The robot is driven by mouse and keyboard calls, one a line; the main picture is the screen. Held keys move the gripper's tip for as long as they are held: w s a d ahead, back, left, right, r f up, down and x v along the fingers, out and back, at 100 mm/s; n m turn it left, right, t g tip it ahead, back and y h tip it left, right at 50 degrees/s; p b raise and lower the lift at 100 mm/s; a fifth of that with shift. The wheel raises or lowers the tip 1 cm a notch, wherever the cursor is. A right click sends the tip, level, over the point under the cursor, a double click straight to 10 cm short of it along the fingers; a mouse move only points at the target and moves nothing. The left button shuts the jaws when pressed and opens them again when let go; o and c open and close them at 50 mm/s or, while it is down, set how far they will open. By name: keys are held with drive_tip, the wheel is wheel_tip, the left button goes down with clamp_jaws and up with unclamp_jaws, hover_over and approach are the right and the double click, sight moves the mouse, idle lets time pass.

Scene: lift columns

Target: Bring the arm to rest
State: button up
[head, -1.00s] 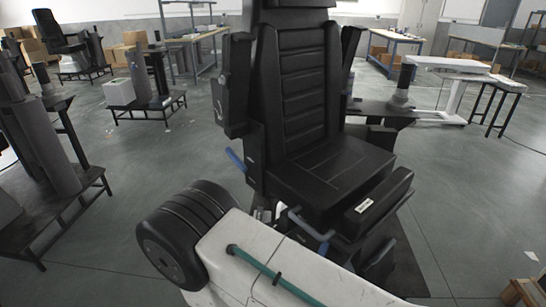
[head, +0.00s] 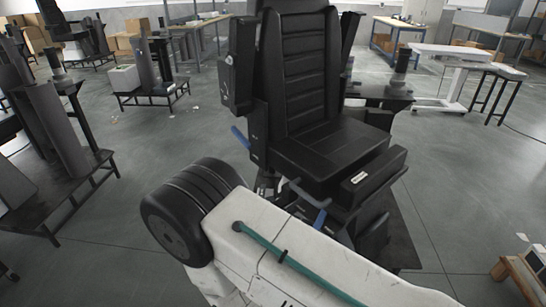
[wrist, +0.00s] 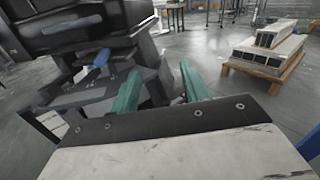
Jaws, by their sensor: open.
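My gripper (wrist: 160,88) shows in the wrist view as two green fingers set apart, with nothing between them. Beyond the left finger are the dark base parts of a black chair, with a blue lever (wrist: 98,62). In the head view, my white arm with a green hose crosses the bottom centre, and the gripper is not seen there. The black padded chair (head: 318,145) stands upright just beyond my arm, and my arm hides part of its base. I cannot tell from these views whether the gripper touches the chair.
A wooden pallet with pale hollow beams (wrist: 265,55) lies on the floor to the right in the wrist view. Dark column stands (head: 60,135) are at the left, and a white table (head: 465,55) is at the back right. Grey floor (head: 465,170) right of the chair is mostly clear.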

drive_tip(key=s+d+r+m+g+y, duration=0.3)
drive_tip(key=r+m, duration=0.6)
drive_tip(key=r, duration=0.3)
drive_tip(key=s+d+r+m+g+y, duration=0.4)
drive_tip(key=r+m, duration=0.6)
drive_tip(key=r, duration=0.3)
drive_tip(key=s+d+r+m+g+y, duration=0.4)
drive_tip(key=r+m, duration=0.5)
drive_tip(key=r, duration=0.3)
drive_tip(key=shift+s+d+r+m+g+y, duration=0.25)
drive_tip(key=shift+d+r+m+g+y, duration=0.2)
drive_tip(key=shift+g, duration=0.25)
